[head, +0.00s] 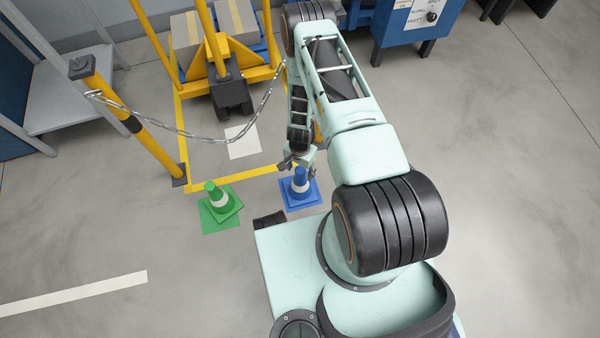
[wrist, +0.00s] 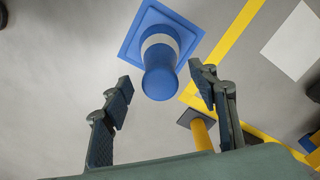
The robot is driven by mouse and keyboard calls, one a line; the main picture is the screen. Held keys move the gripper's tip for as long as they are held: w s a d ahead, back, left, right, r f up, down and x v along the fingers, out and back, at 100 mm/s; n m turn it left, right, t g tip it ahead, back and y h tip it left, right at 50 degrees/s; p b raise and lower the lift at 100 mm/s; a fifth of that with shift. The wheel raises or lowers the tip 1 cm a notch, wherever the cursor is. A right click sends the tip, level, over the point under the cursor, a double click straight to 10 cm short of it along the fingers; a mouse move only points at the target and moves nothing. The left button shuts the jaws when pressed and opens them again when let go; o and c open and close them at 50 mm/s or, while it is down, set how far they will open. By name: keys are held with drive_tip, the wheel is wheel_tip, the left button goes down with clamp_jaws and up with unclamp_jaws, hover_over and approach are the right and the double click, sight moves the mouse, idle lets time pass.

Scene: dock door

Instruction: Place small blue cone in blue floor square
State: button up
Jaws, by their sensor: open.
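The small blue cone (head: 300,183), with a white band, stands upright on the floor in the head view, right of a green cone. Its square blue base (head: 291,201) shows around it; I cannot clearly tell a separate blue floor square from this base. My gripper (head: 297,161) is open and empty, just behind and over the cone's top. In the wrist view the cone (wrist: 160,72) points toward my gripper (wrist: 163,88), its tip near the gap between the two spread fingertips. No finger visibly touches it.
A green cone (head: 218,195) stands on a green floor square (head: 217,222) to the left. Yellow floor tape (head: 235,178), a yellow post (head: 140,130) and a hanging chain (head: 200,135) lie behind the cones. A yellow trolley (head: 225,75) stands farther back. Open floor lies left and right.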

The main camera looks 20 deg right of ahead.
wheel_tip(320, 180, up, 7)
drive_tip(key=shift+f+p, duration=0.1)
drive_tip(key=shift+p, duration=0.6)
